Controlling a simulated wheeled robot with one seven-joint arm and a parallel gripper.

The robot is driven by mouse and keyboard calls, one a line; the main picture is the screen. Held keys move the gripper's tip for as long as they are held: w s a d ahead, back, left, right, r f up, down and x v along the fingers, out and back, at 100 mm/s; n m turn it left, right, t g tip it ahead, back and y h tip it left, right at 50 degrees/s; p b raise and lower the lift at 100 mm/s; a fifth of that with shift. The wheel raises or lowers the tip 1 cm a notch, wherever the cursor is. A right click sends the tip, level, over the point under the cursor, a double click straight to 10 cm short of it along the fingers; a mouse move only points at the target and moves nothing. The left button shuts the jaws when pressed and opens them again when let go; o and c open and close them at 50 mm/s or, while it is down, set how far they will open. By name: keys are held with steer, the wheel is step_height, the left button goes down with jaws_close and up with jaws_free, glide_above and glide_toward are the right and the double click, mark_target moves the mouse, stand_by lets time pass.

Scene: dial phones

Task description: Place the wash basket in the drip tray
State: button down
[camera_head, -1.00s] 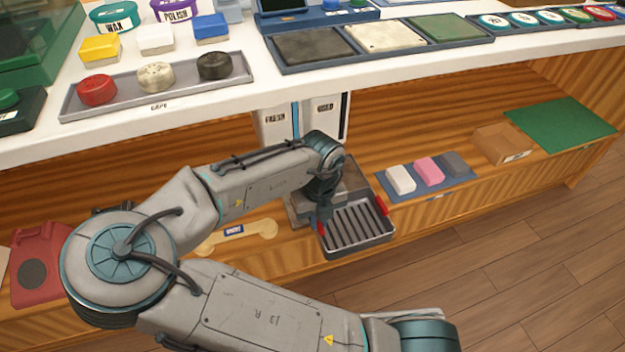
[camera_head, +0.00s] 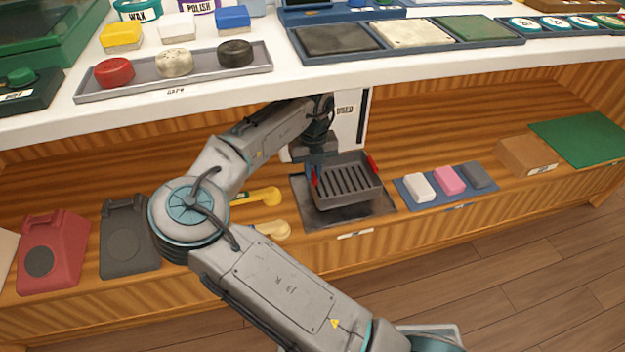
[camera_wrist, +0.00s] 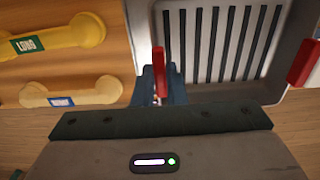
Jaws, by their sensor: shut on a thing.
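The wash basket (camera_head: 347,182) is a grey slatted basket with a red handle on each side. My gripper (camera_head: 318,172) is shut on its left red handle. The wrist view shows this handle (camera_wrist: 160,72) between the fingers, with the slatted basket floor (camera_wrist: 215,45) to the right and the other red handle (camera_wrist: 305,62) at the right edge. The dark, flat drip tray (camera_head: 345,214) lies on the lower wooden shelf, under the basket. The basket hides its back part. I cannot tell whether the basket touches the tray.
Yellow and beige bone-shaped pieces (camera_head: 268,229) lie left of the tray. A blue mat (camera_head: 405,190) with three blocks lies right. A white bin marked USED (camera_head: 347,125) stands behind. The white counter (camera_head: 420,72) overhangs the shelf. Red (camera_head: 55,250) and dark (camera_head: 128,235) cans stand left.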

steer(key=shift+w+f+b, duration=0.2)
steer(key=shift+f+b, duration=0.8)
steer(key=shift+f, duration=0.75)
steer(key=shift+f, duration=0.2)
steer(key=c, duration=1.5)
jaws_free()
steer(key=shift+r+p, duration=1.65)
steer(key=shift+r, duration=2.3)
steer(key=shift+s+f, duration=0.1)
